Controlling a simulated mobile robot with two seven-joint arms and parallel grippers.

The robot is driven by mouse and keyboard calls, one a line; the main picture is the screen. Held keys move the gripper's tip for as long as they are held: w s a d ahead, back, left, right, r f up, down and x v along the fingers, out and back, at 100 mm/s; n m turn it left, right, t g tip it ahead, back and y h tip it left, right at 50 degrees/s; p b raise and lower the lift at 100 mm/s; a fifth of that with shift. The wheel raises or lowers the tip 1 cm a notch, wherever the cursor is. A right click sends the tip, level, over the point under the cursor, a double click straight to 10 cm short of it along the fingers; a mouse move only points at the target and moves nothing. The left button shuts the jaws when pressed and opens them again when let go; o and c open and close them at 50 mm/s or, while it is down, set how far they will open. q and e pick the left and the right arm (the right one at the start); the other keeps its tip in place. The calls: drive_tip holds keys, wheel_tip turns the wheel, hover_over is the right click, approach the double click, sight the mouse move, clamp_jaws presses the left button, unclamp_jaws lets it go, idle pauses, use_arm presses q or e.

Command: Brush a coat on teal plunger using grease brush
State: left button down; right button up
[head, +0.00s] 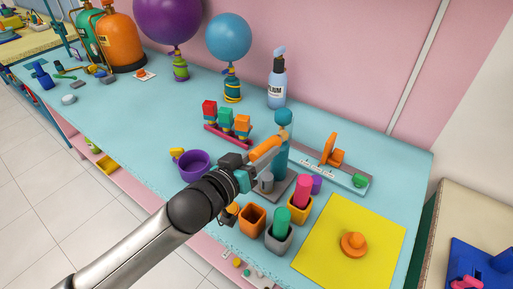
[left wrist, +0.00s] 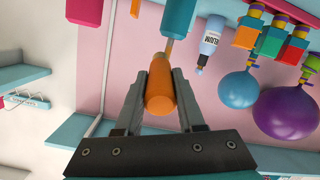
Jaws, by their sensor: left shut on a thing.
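The teal plunger (head: 281,157) stands upright with a round knob on top, right of my left gripper in the head view. A teal shape, likely the plunger, shows at the top of the left wrist view (left wrist: 179,16). My left gripper (head: 250,165) is shut on the orange handle of the grease brush (head: 266,148). The orange handle also shows between the fingers in the left wrist view (left wrist: 160,90). The brush points at the plunger, its tip at or very near the plunger's side; contact cannot be told. My right gripper is out of view.
Close by stand a purple bowl (head: 194,164), a green cylinder (head: 281,220) in a grey cup, a pink cylinder (head: 304,190) in a yellow cup and an empty-looking orange cup (head: 251,219). A helium bottle (head: 277,88) stands behind. A yellow mat (head: 330,262) lies front right.

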use_arm(q)
drive_tip(key=shift+w, duration=0.1)
idle(0.3)
drive_tip(key=shift+w+a, duration=0.65)
drive_tip(key=shift+a, duration=0.25)
drive_tip(key=shift+s+d+p, duration=0.15)
drive_tip(key=shift+p, duration=0.15)
drive_tip(key=shift+s+d+r+p, duration=0.15)
drive_tip(key=shift+s+d+p, duration=0.2)
drive_tip(key=shift+s+d, duration=0.45)
drive_tip(key=shift+w+d, duration=0.1)
drive_tip(key=shift+w, duration=0.05)
drive_tip(key=shift+w, duration=0.1)
